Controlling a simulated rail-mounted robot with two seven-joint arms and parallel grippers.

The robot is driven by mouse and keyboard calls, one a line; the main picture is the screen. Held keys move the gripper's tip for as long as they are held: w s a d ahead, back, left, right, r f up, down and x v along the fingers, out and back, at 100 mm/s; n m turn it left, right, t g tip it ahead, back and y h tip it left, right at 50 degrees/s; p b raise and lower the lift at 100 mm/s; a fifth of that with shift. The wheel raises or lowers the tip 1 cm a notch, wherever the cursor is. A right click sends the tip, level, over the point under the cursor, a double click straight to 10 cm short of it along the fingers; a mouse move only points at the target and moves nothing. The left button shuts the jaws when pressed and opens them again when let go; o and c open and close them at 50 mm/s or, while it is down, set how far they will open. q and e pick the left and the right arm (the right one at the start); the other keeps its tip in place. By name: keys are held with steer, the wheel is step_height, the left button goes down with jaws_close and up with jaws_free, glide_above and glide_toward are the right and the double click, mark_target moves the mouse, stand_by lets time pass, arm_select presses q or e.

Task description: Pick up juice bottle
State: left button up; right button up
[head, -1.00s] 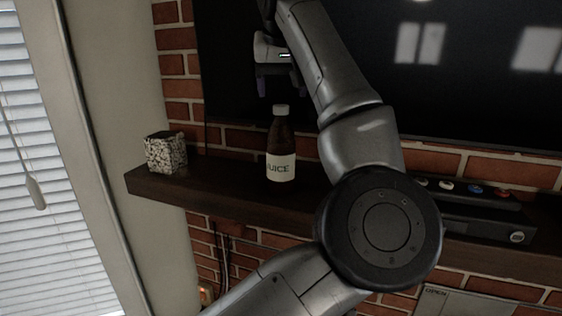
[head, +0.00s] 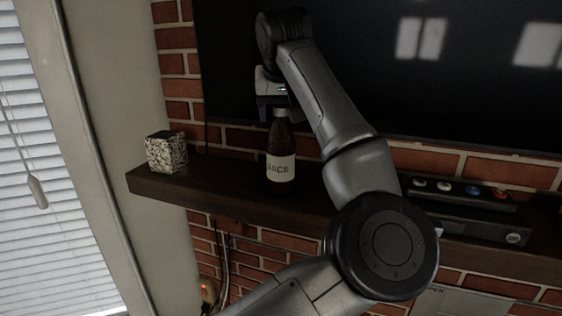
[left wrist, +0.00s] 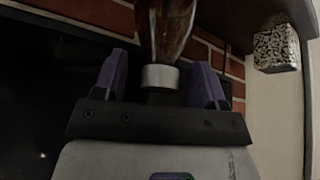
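The juice bottle (head: 281,150) is dark brown with a white label and stands upright on the dark wooden shelf (head: 225,197). My left gripper (head: 279,108) is above it, pointing down, with its fingers around the level of the bottle's top. The cap is hidden behind the gripper in the head view. In the left wrist view, the white cap of the bottle (left wrist: 160,76) sits between the two purple fingers of my left gripper (left wrist: 159,80). A gap shows on each side of the cap, so the gripper is open. My right gripper is not in view.
A black-and-white speckled cube (head: 166,152) stands on the shelf left of the bottle. A dark box with several coloured buttons (head: 472,191) is on the shelf at the right. A dark screen (head: 400,70) and brick wall are behind. The shelf between cube and bottle is clear.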

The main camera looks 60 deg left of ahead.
arm_select(q)
jaws_close()
stand_by(0.4)
